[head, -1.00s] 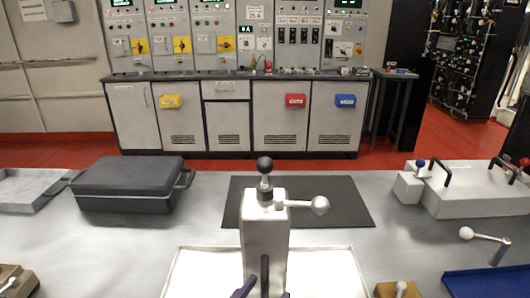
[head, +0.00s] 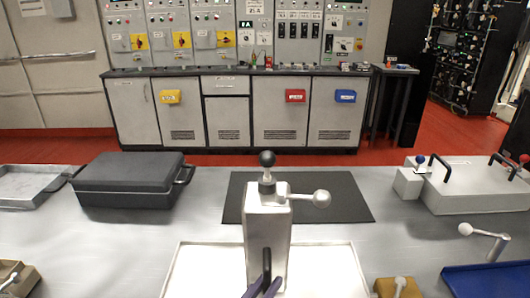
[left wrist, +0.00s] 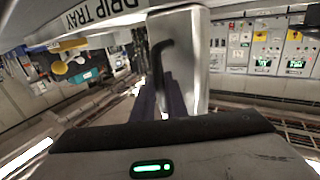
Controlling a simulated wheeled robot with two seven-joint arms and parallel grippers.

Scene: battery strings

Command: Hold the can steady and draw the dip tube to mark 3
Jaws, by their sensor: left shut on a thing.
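The can (head: 266,228) is a tall light-metal box standing upright on the drip tray (head: 190,272). A black ball knob (head: 267,159) tops the short stem at its top, seemingly the dip tube's end; no marks can be read. A side lever with a pale ball (head: 321,198) points right. My left gripper (head: 264,284) has its dark purple fingers shut on the black handle (head: 266,262) on the can's near face. The left wrist view shows the fingers (left wrist: 171,102) at the handle (left wrist: 158,62). My right gripper is out of view.
A dark mat (head: 340,199) lies behind the can. A black case (head: 130,180) and a grey tray (head: 30,184) are at left. A metal box with black handles (head: 470,192), a crank (head: 485,238) and a blue tray (head: 490,281) are at right. A tan block (head: 398,288) sits front right.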

